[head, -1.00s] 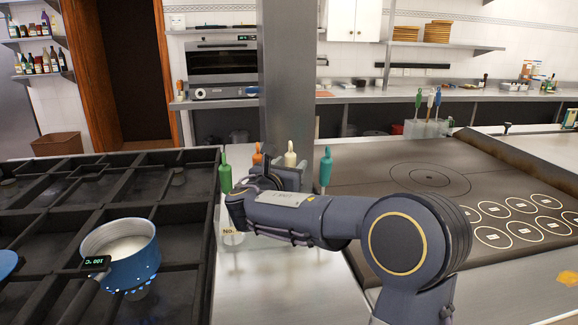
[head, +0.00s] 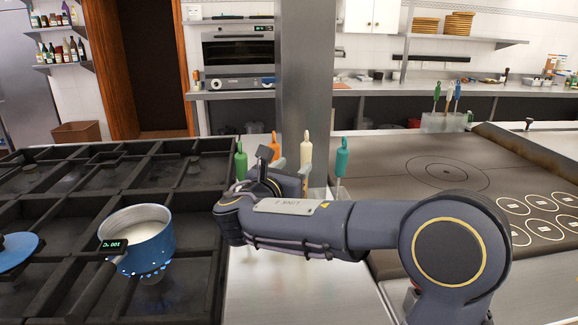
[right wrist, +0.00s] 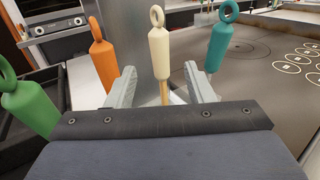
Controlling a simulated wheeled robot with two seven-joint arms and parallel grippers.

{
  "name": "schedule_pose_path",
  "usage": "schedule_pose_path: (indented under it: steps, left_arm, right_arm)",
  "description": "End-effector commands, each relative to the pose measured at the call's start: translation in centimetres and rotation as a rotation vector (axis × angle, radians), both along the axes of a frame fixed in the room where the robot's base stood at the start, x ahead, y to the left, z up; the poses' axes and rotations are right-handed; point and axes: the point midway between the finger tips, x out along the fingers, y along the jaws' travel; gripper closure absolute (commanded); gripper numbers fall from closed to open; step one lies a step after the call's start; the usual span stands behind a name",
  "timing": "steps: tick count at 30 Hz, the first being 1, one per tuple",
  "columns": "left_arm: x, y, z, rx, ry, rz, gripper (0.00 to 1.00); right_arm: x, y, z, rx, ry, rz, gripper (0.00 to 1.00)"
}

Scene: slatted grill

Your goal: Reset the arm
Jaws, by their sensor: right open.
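My right arm reaches across the head view from the right. Its gripper (head: 286,176) is by the hanging utensils, partly hidden behind my own wrist. In the right wrist view the two grey fingers (right wrist: 161,88) are spread apart. A cream-handled utensil (right wrist: 158,45) stands beyond and between them, and no grip on it shows. Orange (right wrist: 103,55), green (right wrist: 28,100) and teal (right wrist: 217,45) handles stand to either side. My left gripper is in neither view.
A blue pot (head: 137,245) with white contents sits on the black grill grate (head: 190,215) at left, with a blue lid (head: 15,250) beside it. A metal post (head: 305,80) rises behind the utensils. A flat griddle (head: 400,180) lies at right.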

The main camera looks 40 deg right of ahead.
Motion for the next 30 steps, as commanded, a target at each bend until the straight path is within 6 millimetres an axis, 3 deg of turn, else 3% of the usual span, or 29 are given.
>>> schedule_pose_path:
  steps: [8, 11, 14, 17, 20, 24, 30]
  left_arm:
    - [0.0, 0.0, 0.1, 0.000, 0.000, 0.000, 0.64]
    - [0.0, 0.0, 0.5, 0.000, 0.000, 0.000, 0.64]
    - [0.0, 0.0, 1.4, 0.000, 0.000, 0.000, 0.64]
    - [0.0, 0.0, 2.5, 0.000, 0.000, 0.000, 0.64]
    - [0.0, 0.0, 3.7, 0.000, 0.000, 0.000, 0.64]
    - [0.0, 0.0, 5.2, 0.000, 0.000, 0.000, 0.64]
    - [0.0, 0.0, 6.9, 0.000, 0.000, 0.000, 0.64]
  right_arm:
    - [-0.1, -0.1, 0.0, 0.008, -0.001, -0.002, 0.52]
    - [-1.4, -0.9, -0.8, 0.097, -0.021, -0.021, 0.52]
    - [-4.7, -2.2, -3.0, 0.324, -0.079, -0.078, 0.52]
    - [-9.6, -2.4, -6.4, 0.664, -0.189, -0.193, 0.52]
    - [-14.7, -0.5, -9.9, 1.030, -0.337, -0.361, 0.52]
    - [-20.6, 4.8, -13.3, 1.507, -0.573, -0.671, 0.52]
    - [-25.2, 13.1, -14.2, 2.017, -0.882, -1.184, 0.52]
